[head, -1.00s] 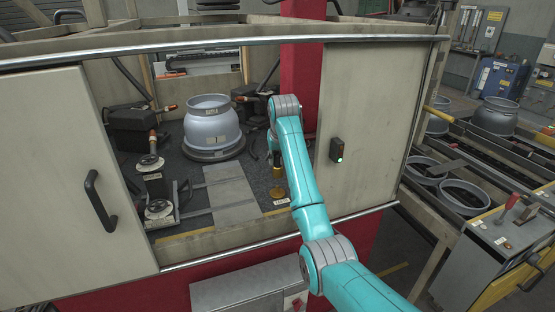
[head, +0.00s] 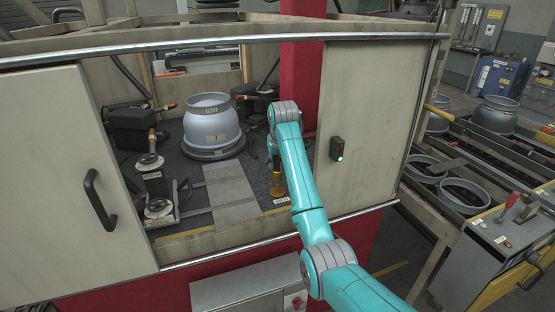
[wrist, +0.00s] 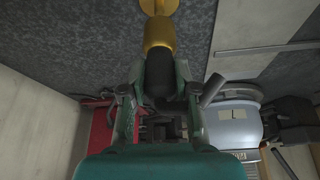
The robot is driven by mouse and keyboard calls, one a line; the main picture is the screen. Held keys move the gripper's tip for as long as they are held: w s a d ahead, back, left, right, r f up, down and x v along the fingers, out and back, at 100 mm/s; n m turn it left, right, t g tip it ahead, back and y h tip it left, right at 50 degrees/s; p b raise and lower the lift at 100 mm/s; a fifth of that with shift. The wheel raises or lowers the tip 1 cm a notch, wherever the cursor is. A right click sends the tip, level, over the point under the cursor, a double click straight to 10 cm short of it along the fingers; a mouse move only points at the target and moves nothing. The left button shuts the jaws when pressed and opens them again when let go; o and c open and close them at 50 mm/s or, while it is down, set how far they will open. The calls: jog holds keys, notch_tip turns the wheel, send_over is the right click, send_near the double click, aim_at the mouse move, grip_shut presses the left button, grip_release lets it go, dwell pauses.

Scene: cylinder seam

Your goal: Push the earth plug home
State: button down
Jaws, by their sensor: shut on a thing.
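The earth plug shows in the wrist view as a brass body (wrist: 159,33) with a black grip (wrist: 160,72). My gripper (wrist: 160,82) has its green fingers on either side of the black grip and is shut on it. A yellow brass seat (wrist: 159,5) lies in line with the plug at the top edge, partly cut off. The plug's end meets or overlaps it; I cannot tell how deep it sits. In the head view the brass plug (head: 278,179) stands upright over the floor behind a small label (head: 281,200), with my gripper above it, largely hidden by my arm.
A grey cylinder (head: 211,125) stands on a round base inside the cabinet. Clamps (head: 158,208) and black boxes (head: 131,130) stand at left. The red post (head: 300,70) and right door panel (head: 375,125) are close to my arm. A front rail (head: 240,253) runs below it.

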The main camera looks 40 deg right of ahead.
aim_at(278, 170)
jog(key=shift+f, duration=2.3)
jog(key=shift+f, duration=0.35)
jog(key=c, duration=0.8)
grip_release()
jog(key=shift+r, duration=0.1)
jog(key=v, duration=1.1)
jog(key=shift+s+a+r, duration=0.1)
jog(key=shift+s+r, duration=0.1)
jog(key=shift+r, duration=0.15)
jog(key=shift+s, duration=0.1)
